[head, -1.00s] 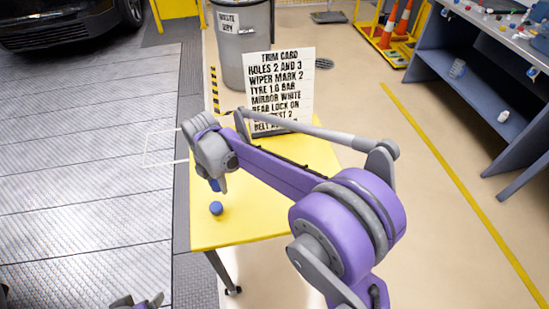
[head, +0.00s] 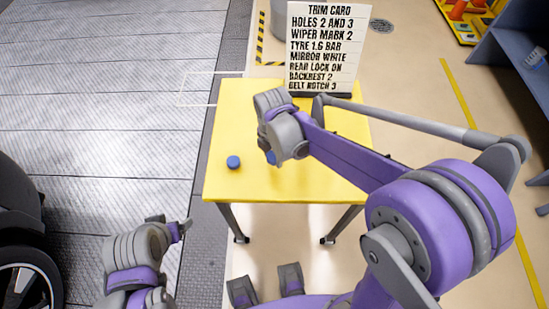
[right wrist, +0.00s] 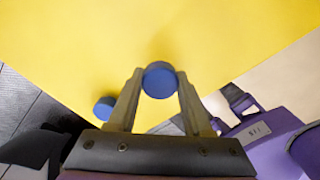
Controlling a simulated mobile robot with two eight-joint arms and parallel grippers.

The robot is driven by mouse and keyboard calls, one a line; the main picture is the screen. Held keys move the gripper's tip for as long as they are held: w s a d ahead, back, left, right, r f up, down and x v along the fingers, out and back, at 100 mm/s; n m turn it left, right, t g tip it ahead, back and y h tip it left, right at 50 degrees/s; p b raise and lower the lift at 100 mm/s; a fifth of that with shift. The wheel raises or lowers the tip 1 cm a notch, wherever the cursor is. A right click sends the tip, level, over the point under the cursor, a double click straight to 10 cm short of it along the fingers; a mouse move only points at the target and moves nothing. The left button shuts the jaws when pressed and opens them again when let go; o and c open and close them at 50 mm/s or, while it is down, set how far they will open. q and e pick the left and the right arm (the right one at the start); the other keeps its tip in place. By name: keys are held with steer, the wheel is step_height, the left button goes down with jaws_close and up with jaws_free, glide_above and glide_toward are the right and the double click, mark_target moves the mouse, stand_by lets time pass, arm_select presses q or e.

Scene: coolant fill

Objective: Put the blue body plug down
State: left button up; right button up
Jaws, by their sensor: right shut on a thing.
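My right gripper (head: 270,157) is over the yellow table (head: 225,185), pointing down, shut on a blue body plug. The held plug (right wrist: 160,80) shows as a round blue disc between the fingertips in the right wrist view; the head view shows only a bit of blue there. I cannot tell whether it touches the tabletop. A second blue plug (head: 233,162) lies on the table left of the gripper, near the left edge; it also shows in the right wrist view (right wrist: 104,108). My left gripper (head: 182,230) is at lower left, away from the table; its opening is unclear.
A trim card (head: 325,45) stands at the table's back edge. The front right of the tabletop is clear. A dark car wheel (head: 28,290) is at lower left. A blue-grey workbench (head: 510,50) stands at upper right, and a bin (head: 275,45) is behind the table.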

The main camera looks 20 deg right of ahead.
mark_target(273, 162)
steer(key=shift+f, duration=1.6)
steer(key=shift+f, duration=0.15)
steer(key=o, duration=1.1)
steer(key=shift+b, duration=0.3)
steer(key=shift+c, duration=0.2)
